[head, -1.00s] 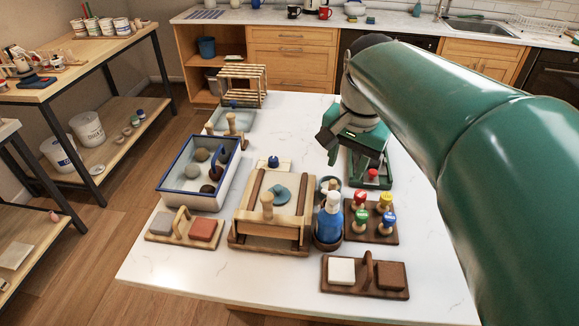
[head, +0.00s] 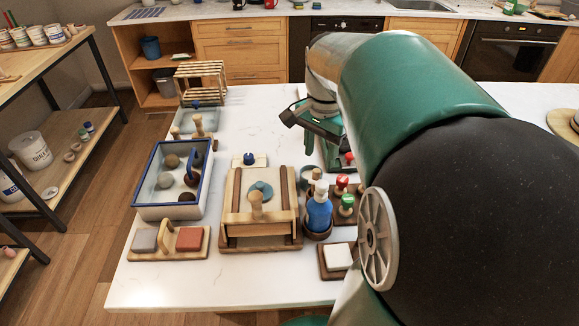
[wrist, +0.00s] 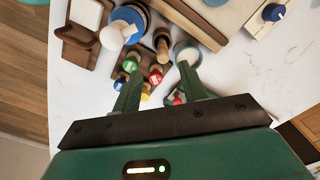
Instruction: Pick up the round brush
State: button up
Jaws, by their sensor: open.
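I cannot tell for certain which thing is the round brush. Several short handles with red, green, blue and yellow tops stand on a dark wooden board; in the head view a green-topped one (head: 347,202) shows behind the blue bottle. My gripper (wrist: 157,80) is open and empty, pointing down, with colored tops and a pale-rimmed cup (wrist: 187,53) showing between and beyond its fingers. A brown wooden handle (wrist: 161,40) stands near the cup. In the head view my gripper (head: 300,118) hangs near a green tray (head: 330,154). My arm hides part of the board.
A blue bottle (head: 319,212) stands close to the colored handles. A slab board with a wooden roller frame (head: 261,238) lies left of it, and a blue-rimmed basin (head: 170,212) further left. A white block (head: 338,256) lies in front.

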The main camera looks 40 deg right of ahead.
aim_at(316, 170)
jog(key=f, duration=0.9)
jog(key=shift+w+a, duration=0.1)
jog(key=shift+w, duration=0.1)
jog(key=c, duration=0.9)
